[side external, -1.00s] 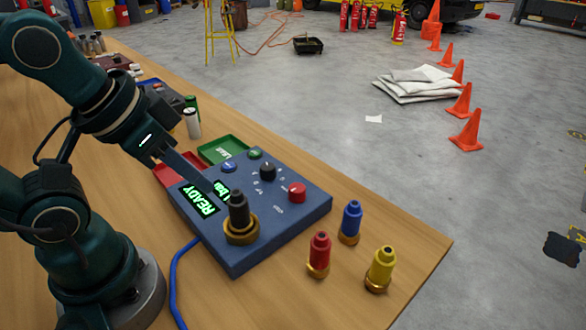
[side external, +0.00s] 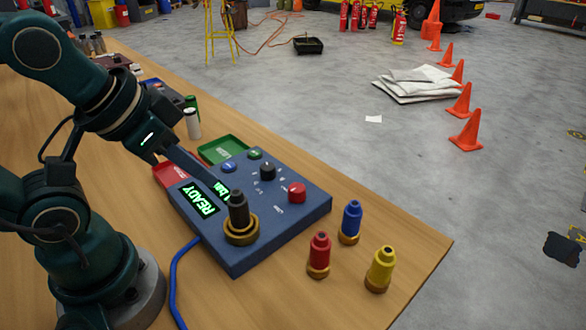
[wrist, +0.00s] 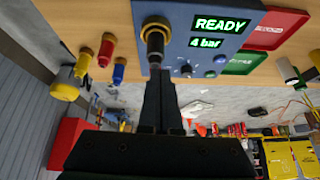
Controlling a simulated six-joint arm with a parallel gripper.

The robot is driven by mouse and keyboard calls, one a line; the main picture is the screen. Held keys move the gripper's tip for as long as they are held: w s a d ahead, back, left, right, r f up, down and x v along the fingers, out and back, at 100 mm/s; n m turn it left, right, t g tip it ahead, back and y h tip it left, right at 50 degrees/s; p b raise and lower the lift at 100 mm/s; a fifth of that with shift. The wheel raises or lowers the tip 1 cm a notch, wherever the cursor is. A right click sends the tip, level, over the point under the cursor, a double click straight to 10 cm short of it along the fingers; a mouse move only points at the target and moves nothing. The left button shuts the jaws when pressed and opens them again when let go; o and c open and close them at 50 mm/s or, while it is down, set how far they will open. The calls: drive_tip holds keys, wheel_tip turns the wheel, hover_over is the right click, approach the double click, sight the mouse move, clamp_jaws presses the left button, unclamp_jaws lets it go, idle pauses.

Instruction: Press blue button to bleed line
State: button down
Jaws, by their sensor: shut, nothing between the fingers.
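The blue button (side external: 228,167) is a low round cap on the blue control box (side external: 285,220), beside a green button (side external: 255,154). In the wrist view the blue button (wrist: 220,59) shows right of the fingers, below the display. My gripper (side external: 220,188) is shut and empty, pointing down over the box. The lit display (wrist: 220,24) reads "READY" and "4 bar".
A black fitting on a brass base (side external: 239,215), a black knob (side external: 267,172) and a red button (side external: 297,191) stand on the box. Red (side external: 319,253), blue (side external: 350,221) and yellow (side external: 381,267) fittings stand beside it. Green (side external: 218,150) and red (side external: 165,172) trays lie behind.

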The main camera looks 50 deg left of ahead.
drive_tip(key=w+a+r+m+t+y, duration=0.1)
drive_tip(key=w+a+r+m+t, duration=0.2)
drive_tip(key=w+r+m+t, duration=0.3)
drive_tip(key=w+a+r+m+t+y, duration=0.2)
drive_tip(key=w+a+r+m+t, duration=0.15)
drive_tip(key=w+r+m, duration=0.4)
drive_tip(key=m+g+h, duration=0.6)
drive_tip(key=m+g, duration=0.1)
drive_tip(key=m, duration=1)
hover_over(223, 167)
wheel_tip(223, 167, down, 15)
drive_tip(key=shift+n, duration=0.25)
drive_tip(key=shift+f, duration=4.35)
